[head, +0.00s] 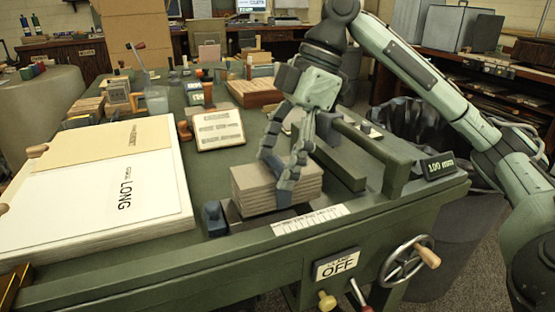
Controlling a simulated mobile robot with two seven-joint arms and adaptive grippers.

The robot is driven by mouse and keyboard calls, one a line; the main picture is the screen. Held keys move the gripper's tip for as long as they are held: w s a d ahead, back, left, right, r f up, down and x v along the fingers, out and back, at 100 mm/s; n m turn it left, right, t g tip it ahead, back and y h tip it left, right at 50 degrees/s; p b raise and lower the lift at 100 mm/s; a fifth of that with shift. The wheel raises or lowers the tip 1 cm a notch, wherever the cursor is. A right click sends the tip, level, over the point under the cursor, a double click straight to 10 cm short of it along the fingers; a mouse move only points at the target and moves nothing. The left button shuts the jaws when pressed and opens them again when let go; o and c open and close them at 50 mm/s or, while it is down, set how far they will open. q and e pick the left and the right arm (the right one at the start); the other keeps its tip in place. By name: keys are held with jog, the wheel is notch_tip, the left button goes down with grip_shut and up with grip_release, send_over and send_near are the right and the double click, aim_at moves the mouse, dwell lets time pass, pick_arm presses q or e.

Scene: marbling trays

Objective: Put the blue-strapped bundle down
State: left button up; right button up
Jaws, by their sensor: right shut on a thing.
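The bundle (305,187) is a stack of grey-brown sheets near the table's front edge. A narrow blue-grey patch shows on its front face, which looks like the strap, partly covered by my fingers. My right gripper (279,168) reaches down from above and is shut on the bundle at its top and front. The bundle is level, over a low dark base with a blue-grey block (214,218) at its left end. I cannot tell whether its underside touches that base. My left gripper is not in view.
A green frame (396,179) stands right of the bundle, by a "100" sign (440,166). A white ruled strip (309,218) lies in front. Large boards marked "LONG" (95,200) fill the left. An "OFF" sign (337,264) and handwheel (405,262) are on the front.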

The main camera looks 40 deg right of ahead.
jog(key=shift+f, duration=0.55)
jog(key=o, duration=1.4)
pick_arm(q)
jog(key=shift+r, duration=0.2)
pick_arm(e)
jog(key=shift+o, duration=0.2)
jog(key=shift+r, duration=0.15)
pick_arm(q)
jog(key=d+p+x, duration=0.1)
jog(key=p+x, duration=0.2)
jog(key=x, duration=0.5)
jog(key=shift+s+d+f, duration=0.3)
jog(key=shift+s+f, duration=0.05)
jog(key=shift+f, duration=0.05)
pick_arm(e)
jog(key=v, duration=1.2)
jog(key=shift+r, duration=0.4)
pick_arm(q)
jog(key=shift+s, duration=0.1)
